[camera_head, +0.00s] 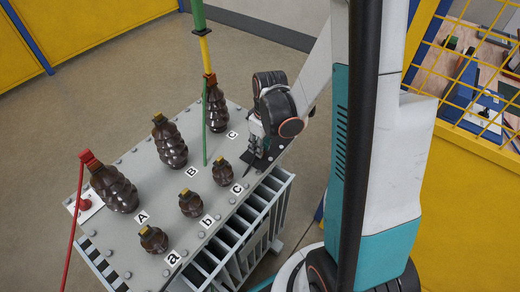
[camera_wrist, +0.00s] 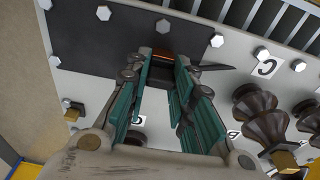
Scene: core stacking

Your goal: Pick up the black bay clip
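My gripper (camera_wrist: 165,66) points down at the far right edge of the grey transformer top. In the wrist view its two teal-padded fingers stand apart. A small dark and orange-brown piece (camera_wrist: 164,55) shows between or just beyond the fingertips; I cannot tell if the fingers touch it. A black pointed piece (camera_wrist: 212,68) sticks out to the right of the fingertips and seems to be part of the black clip. In the head view, a black pointed shape (camera_head: 245,173) shows below my gripper (camera_head: 262,152). The rest of the clip is hidden by the fingers.
A dark flat plate (camera_wrist: 105,38) lies under the fingertips. Brown ribbed bushings stand on the transformer top (camera_head: 150,172), including tall bushing C (camera_head: 216,108) and small bushing c (camera_head: 222,171). A red cable (camera_head: 72,210) rises at left.

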